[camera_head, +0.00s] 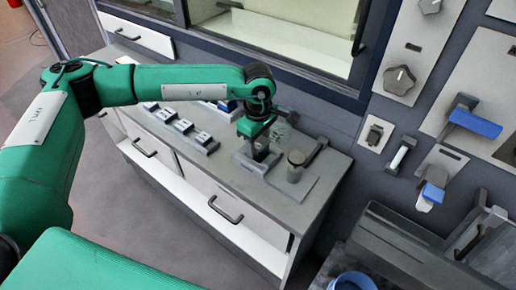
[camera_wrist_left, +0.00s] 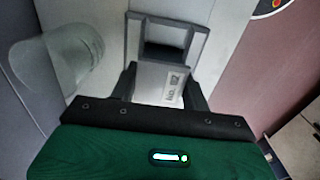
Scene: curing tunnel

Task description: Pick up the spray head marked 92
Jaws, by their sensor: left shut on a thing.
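My left gripper (camera_head: 259,147) reaches down over the grey counter (camera_head: 318,195), beside a dark stand-like block. In the left wrist view the gripper (camera_wrist_left: 163,92) is shut on a grey piece (camera_wrist_left: 166,82). That piece has a small pale label whose marking is turned over and hard to read; it may be 92. A grey frame with a square opening (camera_wrist_left: 166,35) lies just beyond it. In the head view the held piece is mostly hidden by the gripper. My right gripper does not show.
Several small labelled blocks (camera_head: 183,127) stand in a row left of my gripper. A translucent cup-like shape (camera_wrist_left: 62,58) is close by in the wrist view. A grey cylinder (camera_head: 295,166) stands to the right. A wall panel with fixtures (camera_head: 400,80) rises behind.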

